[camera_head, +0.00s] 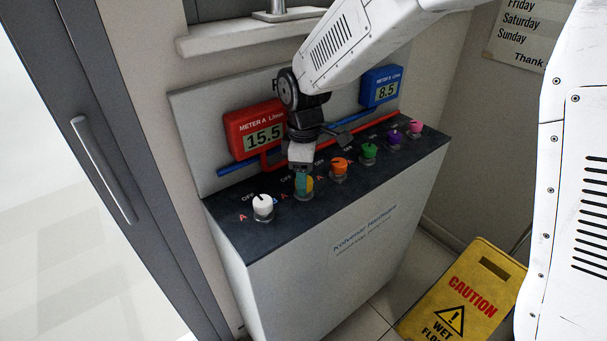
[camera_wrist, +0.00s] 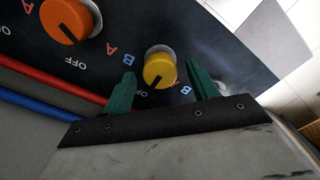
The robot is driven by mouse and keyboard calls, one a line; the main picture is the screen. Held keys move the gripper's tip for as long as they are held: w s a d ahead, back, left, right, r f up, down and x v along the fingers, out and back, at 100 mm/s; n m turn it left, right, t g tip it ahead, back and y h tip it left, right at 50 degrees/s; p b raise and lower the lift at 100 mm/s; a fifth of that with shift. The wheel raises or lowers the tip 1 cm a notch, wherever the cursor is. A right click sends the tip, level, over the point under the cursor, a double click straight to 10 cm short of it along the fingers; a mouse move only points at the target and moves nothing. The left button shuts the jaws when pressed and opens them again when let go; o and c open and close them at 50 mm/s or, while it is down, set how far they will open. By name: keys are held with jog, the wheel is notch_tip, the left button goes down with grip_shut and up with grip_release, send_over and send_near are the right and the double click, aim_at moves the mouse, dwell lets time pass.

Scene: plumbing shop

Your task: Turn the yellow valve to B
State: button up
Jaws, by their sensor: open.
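The yellow valve (camera_wrist: 158,70) is a round knob on the dark panel top, second from the left in the head view, where it (camera_head: 309,184) is partly hidden by my gripper. In the wrist view its dark pointer mark faces the OFF label. A blue B (camera_wrist: 128,58) is printed to its left there, on the side of the orange knob. My gripper (camera_wrist: 160,69) is open, with one green finger on each side of the yellow valve. I cannot tell whether either finger touches it. In the head view my gripper (camera_head: 303,182) is over the valve.
The white knob (camera_head: 263,206) and orange knob (camera_head: 339,168) flank it; green, purple and pink knobs follow to the right. A red meter (camera_head: 255,129) reads 15.5 and a blue meter (camera_head: 381,86) reads 8.5. Red and blue pipes run behind. A yellow caution sign (camera_head: 462,294) stands on the floor.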

jog(key=shift+f, duration=0.1)
jog(key=c, duration=1)
jog(key=shift+m, duration=0.3)
jog(key=m, duration=1.1)
jog(key=shift+m, duration=0.3)
jog(key=o, duration=1)
